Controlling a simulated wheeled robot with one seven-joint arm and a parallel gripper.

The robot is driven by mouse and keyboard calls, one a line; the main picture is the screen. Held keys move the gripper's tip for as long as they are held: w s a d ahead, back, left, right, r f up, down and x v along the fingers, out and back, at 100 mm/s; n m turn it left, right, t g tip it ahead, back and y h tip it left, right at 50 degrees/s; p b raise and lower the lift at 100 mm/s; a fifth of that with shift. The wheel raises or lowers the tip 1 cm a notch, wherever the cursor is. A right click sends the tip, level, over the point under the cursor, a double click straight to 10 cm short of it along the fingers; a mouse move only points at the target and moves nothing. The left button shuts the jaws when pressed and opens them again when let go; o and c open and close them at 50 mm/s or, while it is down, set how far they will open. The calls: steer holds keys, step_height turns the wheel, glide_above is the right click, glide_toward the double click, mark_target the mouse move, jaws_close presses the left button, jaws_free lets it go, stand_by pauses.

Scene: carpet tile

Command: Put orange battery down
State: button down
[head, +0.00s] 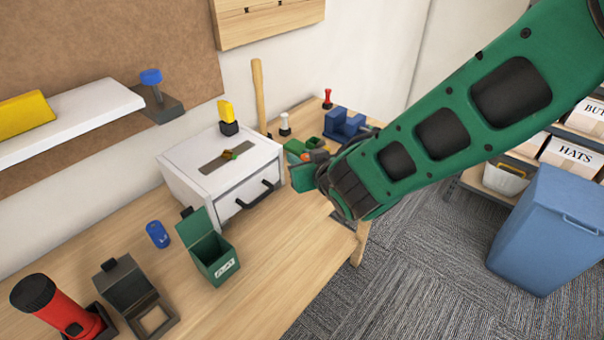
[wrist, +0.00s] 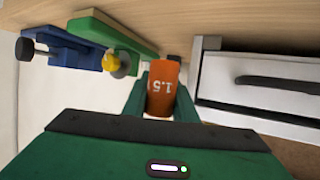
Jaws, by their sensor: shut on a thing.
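The orange battery (wrist: 163,88), marked "1.5", is between the two green fingers of my gripper (wrist: 162,104) in the wrist view. My gripper is shut on it. In the head view my gripper (head: 305,165) is over the back right part of the wooden workbench (head: 285,262), just right of the white drawer box. There the battery is mostly hidden by my gripper and arm, and I cannot tell whether it touches the bench.
The white drawer box (head: 190,165) stands close left of my gripper. A blue vise (head: 345,124) stands behind it. A green open-lidded box (head: 213,262), a blue can (head: 158,234) and a red flashlight (head: 60,308) stand nearer. The bench's front middle is clear.

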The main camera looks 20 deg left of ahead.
steer(key=shift+f, duration=2.6)
steer(key=shift+f, duration=0.1)
steer(key=c, duration=1.7)
jaws_free()
